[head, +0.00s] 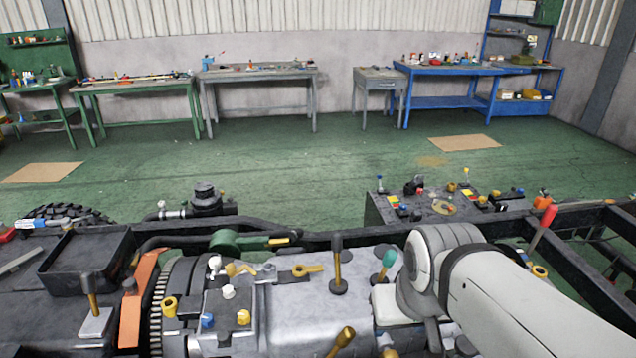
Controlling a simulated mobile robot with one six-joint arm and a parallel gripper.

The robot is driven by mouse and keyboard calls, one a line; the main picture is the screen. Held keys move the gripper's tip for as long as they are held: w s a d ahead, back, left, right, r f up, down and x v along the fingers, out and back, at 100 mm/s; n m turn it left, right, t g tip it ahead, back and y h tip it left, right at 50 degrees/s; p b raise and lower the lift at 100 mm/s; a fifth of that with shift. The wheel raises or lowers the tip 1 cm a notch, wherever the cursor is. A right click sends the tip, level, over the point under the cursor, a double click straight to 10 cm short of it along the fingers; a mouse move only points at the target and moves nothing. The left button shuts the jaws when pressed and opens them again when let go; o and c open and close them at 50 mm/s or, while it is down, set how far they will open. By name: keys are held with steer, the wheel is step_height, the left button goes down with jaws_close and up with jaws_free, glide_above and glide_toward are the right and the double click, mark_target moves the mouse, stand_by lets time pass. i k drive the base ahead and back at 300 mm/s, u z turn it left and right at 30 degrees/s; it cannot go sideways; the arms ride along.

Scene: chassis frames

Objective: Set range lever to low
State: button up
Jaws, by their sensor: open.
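Several levers stand on the chassis, and I cannot tell which one is the range lever. A lever with a dark knob and brass stem (338,263) stands upright on the grey gearbox housing (302,318). To its right, a lever with a green knob (387,260) leans to the right, close to my arm. A flat brass lever (302,270) lies on the housing's upper edge. A brass-knobbed lever (343,338) tilts right at the front. No low or high marking is readable. My white arm comes in from the lower right; its gripper is hidden or out of frame.
A red-handled lever (546,224) leans at the right by the black frame rail. A control box (440,207) with coloured knobs stands behind the housing. An orange bracket (138,302) and a black tray (88,262) are at left. Workbenches line the far wall beyond open green floor.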

mark_target(391, 256)
steer(key=u, duration=0.4)
steer(key=k, duration=1.3)
steer(key=z, duration=0.75)
steer(key=i, duration=1)
